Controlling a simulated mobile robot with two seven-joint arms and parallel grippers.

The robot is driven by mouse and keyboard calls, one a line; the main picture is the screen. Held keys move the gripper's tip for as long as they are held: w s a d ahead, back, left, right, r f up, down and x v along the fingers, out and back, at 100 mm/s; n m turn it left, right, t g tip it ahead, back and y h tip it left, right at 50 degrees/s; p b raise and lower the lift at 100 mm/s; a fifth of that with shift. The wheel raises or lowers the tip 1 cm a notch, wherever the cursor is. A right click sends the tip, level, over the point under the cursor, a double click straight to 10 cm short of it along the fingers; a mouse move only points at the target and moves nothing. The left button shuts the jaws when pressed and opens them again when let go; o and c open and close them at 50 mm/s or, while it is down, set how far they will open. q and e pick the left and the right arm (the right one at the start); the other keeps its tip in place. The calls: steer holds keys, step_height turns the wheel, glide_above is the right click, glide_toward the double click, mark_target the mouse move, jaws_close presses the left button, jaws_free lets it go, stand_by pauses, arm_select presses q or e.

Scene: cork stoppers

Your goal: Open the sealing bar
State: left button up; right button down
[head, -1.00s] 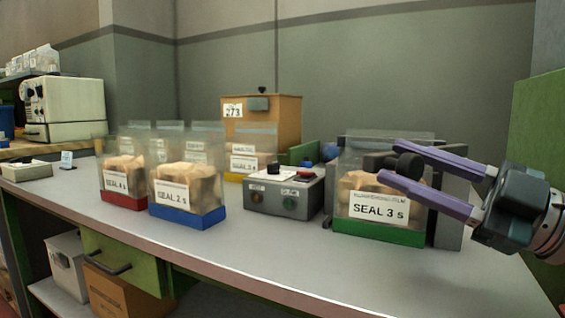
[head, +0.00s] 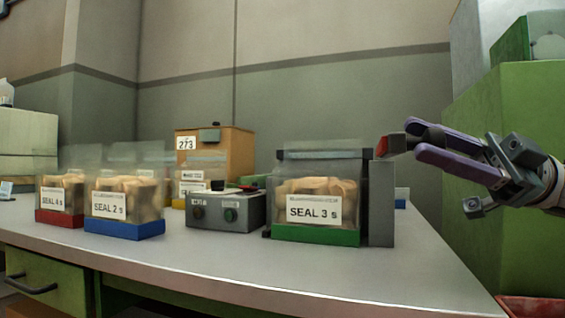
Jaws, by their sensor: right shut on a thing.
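The sealer stands on the bench at right, with a grey side plate (head: 381,205) and a dark crossbar (head: 322,154) behind the upper part of a clear bag. The sealing bar's dark arm (head: 393,145), with a red patch at its end, shows above the side plate. My right gripper (head: 412,139) has two purple fingers, shut on the bar's black handle. The fingers partly hide the handle. The bag labelled SEAL 3 s (head: 314,209) stands in a green base in front of the sealer and hides much of it. My left gripper is out of view.
A grey control box (head: 225,211) stands left of the sealer. Bags labelled SEAL 2 s (head: 122,207) and SEAL 4 s (head: 58,200) stand farther left. A wooden box marked 273 (head: 222,148) is behind. The bench front (head: 250,265) is clear. A green cabinet (head: 515,140) rises at right.

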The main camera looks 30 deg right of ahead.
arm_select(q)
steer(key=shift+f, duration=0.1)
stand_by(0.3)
arm_select(e)
steer(key=shift+c, duration=2.3)
jaws_free()
